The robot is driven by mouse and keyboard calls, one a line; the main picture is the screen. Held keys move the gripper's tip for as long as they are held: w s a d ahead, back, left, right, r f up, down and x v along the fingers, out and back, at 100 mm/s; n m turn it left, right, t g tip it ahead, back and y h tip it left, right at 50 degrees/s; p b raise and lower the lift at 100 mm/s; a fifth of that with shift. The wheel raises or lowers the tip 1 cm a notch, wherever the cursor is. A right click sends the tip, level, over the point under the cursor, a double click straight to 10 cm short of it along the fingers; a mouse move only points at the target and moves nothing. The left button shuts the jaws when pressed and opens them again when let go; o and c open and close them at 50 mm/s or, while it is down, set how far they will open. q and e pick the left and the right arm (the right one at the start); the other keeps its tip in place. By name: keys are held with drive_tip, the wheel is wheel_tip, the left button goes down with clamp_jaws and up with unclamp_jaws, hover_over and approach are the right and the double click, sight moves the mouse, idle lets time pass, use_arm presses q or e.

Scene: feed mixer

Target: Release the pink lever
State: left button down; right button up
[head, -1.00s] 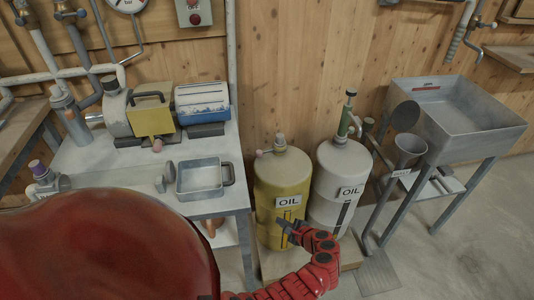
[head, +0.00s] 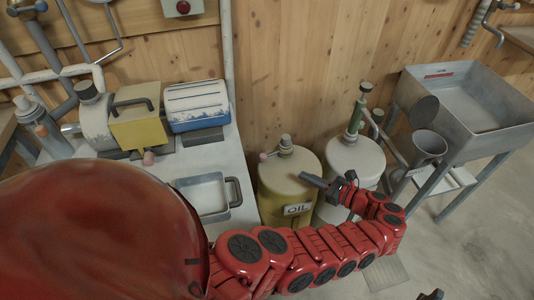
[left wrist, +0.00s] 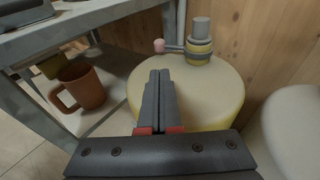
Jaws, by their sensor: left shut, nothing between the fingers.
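A short lever with a pink knob (head: 264,156) sticks out to the left from the grey cap on top of the yellow oil drum (head: 272,190). The pink knob also shows in the left wrist view (left wrist: 159,45), beside the cap. My left gripper (head: 303,177) is shut and empty, over the right part of the drum's top in the head view. In the left wrist view its closed fingers (left wrist: 159,73) point toward the lever, with a gap between the tips and the knob.
A white oil drum (head: 352,160) with a green pump stands right of the yellow one. A workbench with a grey tray (head: 232,212) is on the left; an orange mug (left wrist: 85,88) sits on its lower shelf. A metal sink (head: 470,105) stands at right.

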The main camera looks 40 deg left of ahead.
sight(273, 169)
use_arm(q)
drive_tip(key=shift+d, duration=0.15)
drive_tip(key=shift+a+f, duration=0.1)
drive_tip(key=shift+a, duration=0.15)
drive_tip(key=a, duration=0.4)
drive_tip(key=a+f, duration=0.1)
drive_tip(key=a, duration=0.4)
drive_tip(key=a+f+b, duration=0.1)
drive_tip(key=a, duration=0.3)
drive_tip(key=shift+w+a+f, duration=0.2)
drive_tip(key=shift+w+f, duration=0.05)
